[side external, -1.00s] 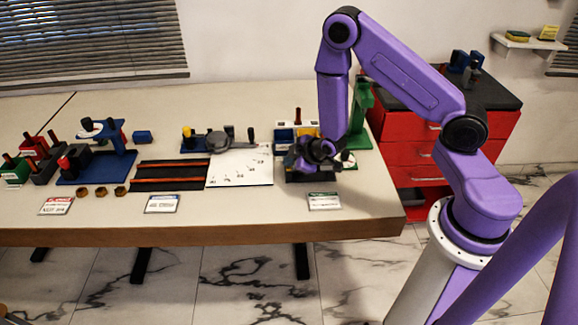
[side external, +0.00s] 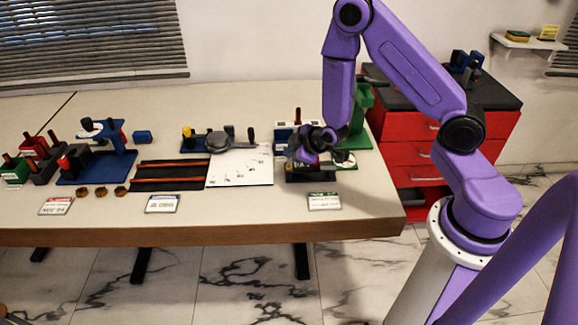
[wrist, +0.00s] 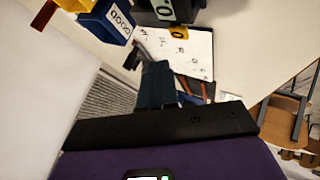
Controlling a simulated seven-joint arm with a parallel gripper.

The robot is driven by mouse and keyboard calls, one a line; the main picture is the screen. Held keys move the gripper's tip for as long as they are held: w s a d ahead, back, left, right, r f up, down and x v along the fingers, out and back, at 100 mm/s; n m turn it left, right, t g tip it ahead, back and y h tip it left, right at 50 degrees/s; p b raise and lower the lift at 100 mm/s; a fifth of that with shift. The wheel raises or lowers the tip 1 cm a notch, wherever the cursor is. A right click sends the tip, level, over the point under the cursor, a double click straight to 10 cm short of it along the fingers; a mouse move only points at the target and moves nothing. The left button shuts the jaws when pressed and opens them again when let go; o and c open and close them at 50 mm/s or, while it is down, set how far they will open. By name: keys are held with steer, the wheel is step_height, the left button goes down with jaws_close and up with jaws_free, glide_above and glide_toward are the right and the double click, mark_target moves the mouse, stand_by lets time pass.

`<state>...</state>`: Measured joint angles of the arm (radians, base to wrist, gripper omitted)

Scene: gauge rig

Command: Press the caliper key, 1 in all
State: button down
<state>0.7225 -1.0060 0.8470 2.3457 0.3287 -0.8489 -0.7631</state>
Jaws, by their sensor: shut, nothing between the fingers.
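My gripper (side external: 300,156) is over the right part of the table, by a low black block (side external: 312,175). In the wrist view, my fingers (wrist: 150,68) are together and hold nothing. A black box (wrist: 182,10) with a pale display reading "0." shows beyond the fingers, at the top. A small yellow patch (wrist: 178,32) with a dark mark lies at that box's lower edge. I cannot tell for sure whether this patch is the caliper key. My fingertips look apart from the patch in the wrist view.
A white sheet (side external: 240,168) with small marks lies left of my gripper. A blue bin (wrist: 108,20) with a white label shows in the wrist view. A green stand (side external: 359,120) rises behind, to the right. A label card (side external: 324,201) lies in front.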

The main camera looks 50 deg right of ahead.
mark_target(291, 168)
steer(key=shift+r, duration=1.65)
steer(key=shift+a, duration=0.15)
steer(key=s+a+r+n+g+y, duration=0.2)
steer(key=s+a+r+g+y, duration=0.35)
steer(key=s+a, duration=0.85)
steer(key=s+d+r+n+g+h, duration=0.1)
steer(key=s+d+r+h, duration=0.1)
steer(key=s+r, duration=0.3)
steer(key=s+d+r+n+g+h, duration=0.1)
steer(key=s+d+r, duration=0.3)
steer(key=s, duration=0.8)
steer(key=shift+s+r+g+h, duration=0.45)
steer(key=shift+g+h, duration=0.3)
steer(key=shift+h, duration=0.1)
